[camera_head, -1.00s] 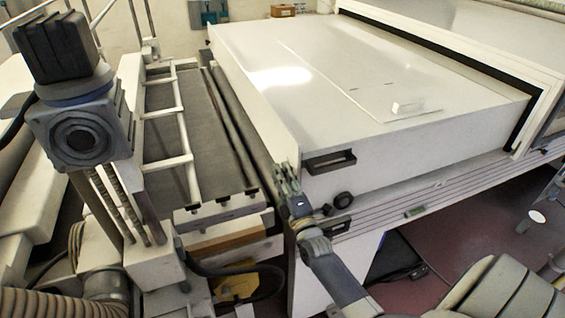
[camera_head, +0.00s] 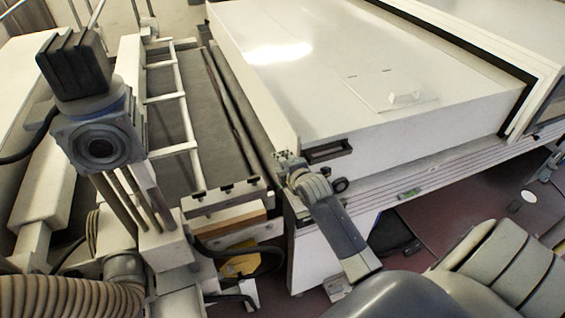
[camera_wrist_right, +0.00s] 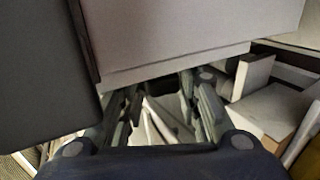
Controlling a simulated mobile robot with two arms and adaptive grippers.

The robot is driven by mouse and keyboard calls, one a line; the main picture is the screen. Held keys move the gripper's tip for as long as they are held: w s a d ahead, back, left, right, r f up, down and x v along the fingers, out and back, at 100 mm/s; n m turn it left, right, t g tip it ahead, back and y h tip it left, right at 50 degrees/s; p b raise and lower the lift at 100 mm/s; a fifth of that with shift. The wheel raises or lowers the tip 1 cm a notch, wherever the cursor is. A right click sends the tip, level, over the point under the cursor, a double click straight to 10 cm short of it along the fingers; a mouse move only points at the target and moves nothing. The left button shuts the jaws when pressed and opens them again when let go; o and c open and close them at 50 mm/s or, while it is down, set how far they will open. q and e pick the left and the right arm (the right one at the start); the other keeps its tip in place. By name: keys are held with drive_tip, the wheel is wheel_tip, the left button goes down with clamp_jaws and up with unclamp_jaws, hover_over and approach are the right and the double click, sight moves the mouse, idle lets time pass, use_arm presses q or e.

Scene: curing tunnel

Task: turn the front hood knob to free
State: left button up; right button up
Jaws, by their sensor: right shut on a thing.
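The white hood (camera_head: 290,40) is a large flat box with a dark recessed handle (camera_head: 326,151) on its front face. My right gripper (camera_head: 285,160) is at the hood's near left corner, left of that handle. In the right wrist view its fingers (camera_wrist_right: 168,105) are closed about a small dark piece, which I take as the front hood knob (camera_wrist_right: 181,82); most of it is hidden by the fingers. In the head view my wrist hides it. A separate round black knob (camera_head: 340,185) shows right of my wrist, apart from the fingers. My left gripper is not in view.
A conveyor bed (camera_head: 185,130) with white rails lies left of the hood. A post with a black ribbed block (camera_head: 75,65) stands at the left. A grey rail (camera_head: 430,180) runs below the hood. Open red floor (camera_head: 450,225) shows at the right.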

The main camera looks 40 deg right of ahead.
drive_tip(key=shift+g, duration=1.1)
drive_tip(key=shift+a+y, duration=0.1)
drive_tip(key=shift+y, duration=0.3)
drive_tip(key=o, duration=1.1)
drive_tip(key=v, duration=1.2)
drive_tip(key=shift+w, duration=0.1)
